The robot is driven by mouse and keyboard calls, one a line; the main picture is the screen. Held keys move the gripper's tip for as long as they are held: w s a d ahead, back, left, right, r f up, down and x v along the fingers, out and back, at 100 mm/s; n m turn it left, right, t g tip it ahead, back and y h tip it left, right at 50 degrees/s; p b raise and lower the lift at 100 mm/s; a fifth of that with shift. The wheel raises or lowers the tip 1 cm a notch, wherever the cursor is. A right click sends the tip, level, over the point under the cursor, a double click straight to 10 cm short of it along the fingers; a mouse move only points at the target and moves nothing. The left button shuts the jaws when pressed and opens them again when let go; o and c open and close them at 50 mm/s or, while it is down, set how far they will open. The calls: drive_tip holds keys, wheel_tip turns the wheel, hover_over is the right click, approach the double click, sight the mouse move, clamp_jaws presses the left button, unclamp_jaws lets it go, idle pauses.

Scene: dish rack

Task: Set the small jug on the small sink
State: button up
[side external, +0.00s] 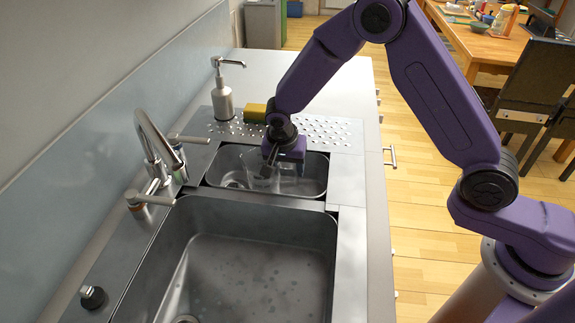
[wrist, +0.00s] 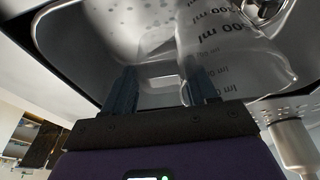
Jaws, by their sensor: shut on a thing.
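The small jug (side external: 258,172) is clear, with dark measuring marks that show in the wrist view (wrist: 228,36). My gripper (side external: 271,157) is shut on its upper part. The jug hangs upright or nearly so, with its lower part inside the small sink (side external: 315,178). The small sink is a shallow grey metal basin behind the large one. I cannot tell whether the jug's base touches the sink floor. In the wrist view, the two dark fingers of my gripper (wrist: 163,90) stand either side of a see-through part of the jug.
The large sink basin (side external: 255,262) lies in front and is empty. A tall faucet (side external: 150,145) stands at the left. Behind are a perforated drainboard (side external: 325,132), a soap dispenser (side external: 222,98) and a yellow sponge (side external: 255,112). The counter farther back is clear.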

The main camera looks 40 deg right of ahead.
drive_tip(key=shift+f, duration=0.25)
drive_tip(key=o, duration=1.5)
drive_tip(key=shift+r, duration=0.1)
drive_tip(key=v, duration=1.7)
drive_tip(key=shift+r, duration=0.15)
clamp_jaws()
